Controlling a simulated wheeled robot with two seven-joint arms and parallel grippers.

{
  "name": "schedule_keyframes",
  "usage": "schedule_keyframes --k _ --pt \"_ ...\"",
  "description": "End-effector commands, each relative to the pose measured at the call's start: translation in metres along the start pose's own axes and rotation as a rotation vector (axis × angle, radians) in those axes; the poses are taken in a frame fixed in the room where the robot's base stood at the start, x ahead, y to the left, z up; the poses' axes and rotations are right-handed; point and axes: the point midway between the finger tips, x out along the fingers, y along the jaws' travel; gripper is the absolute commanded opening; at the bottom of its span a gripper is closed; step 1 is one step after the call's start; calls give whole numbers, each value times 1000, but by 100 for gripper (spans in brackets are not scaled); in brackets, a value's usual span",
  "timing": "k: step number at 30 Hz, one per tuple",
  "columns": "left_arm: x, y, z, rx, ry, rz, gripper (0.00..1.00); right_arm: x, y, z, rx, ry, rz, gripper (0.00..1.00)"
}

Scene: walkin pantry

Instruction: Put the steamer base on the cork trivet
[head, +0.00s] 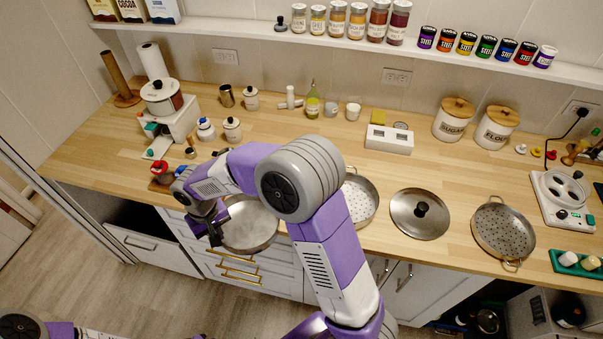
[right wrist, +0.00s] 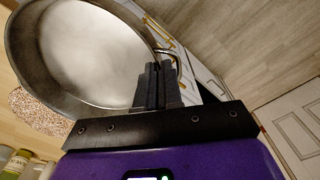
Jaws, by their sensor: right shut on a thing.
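The steamer base (head: 250,226) is a round metal pan with a plain grey inside. It is held in the air at the counter's front edge, left of centre. My right gripper (head: 216,222) is shut on its loop handle at the left side. The right wrist view shows the fingers (right wrist: 157,88) closed on the handle, with the base (right wrist: 85,55) beyond them. The speckled cork trivet (right wrist: 40,112) lies on the counter, partly covered by the base in that view. In the head view I cannot make out the trivet behind my arm and the base. My left gripper is not in view.
A perforated steamer tray (head: 360,203), a lid (head: 405,222) and another perforated tray (head: 503,232) stand to the right on the counter (head: 450,175). A red-topped grinder (head: 160,172) is left of my gripper. Bottles and jars line the back. Drawers (head: 165,247) lie below.

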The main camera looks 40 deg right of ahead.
Motion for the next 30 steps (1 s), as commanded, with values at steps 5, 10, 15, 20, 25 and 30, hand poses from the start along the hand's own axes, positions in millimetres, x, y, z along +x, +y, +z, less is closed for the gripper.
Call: schedule_keyframes --k 5,10,15,20,25,30 --pt "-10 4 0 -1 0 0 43 -31 53 -41 -96 15 7 0" --pt "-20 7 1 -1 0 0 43 -64 123 -71 -220 16 21 0" --pt "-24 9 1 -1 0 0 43 -85 173 -81 -311 12 30 0" --pt "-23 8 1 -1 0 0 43 -78 189 -83 -349 5 32 0" --pt "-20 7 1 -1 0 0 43 -50 190 -83 -352 4 33 0" --pt "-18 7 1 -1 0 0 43 -34 190 -83 -351 6 33 0"
